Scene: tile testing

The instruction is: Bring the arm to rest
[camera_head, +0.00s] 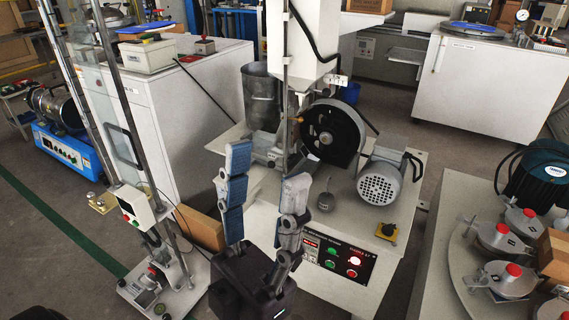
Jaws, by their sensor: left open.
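My left gripper (266,178) shows in the lower middle of the head view, pointing up and away. Its two fingers stand well apart, and I see nothing between them. It appears in front of the grinding machine (318,235), near the control panel, with its right finger covering part of the machine's front. I cannot tell from this view how far it is from the machine. My right gripper does not show.
A motor (381,186) and black wheel (333,135) sit on the machine. A tall column stand (152,283) is at left, beside a cardboard box (201,229). A table with red-capped pots (495,238) stands at right. Open floor shows at lower left.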

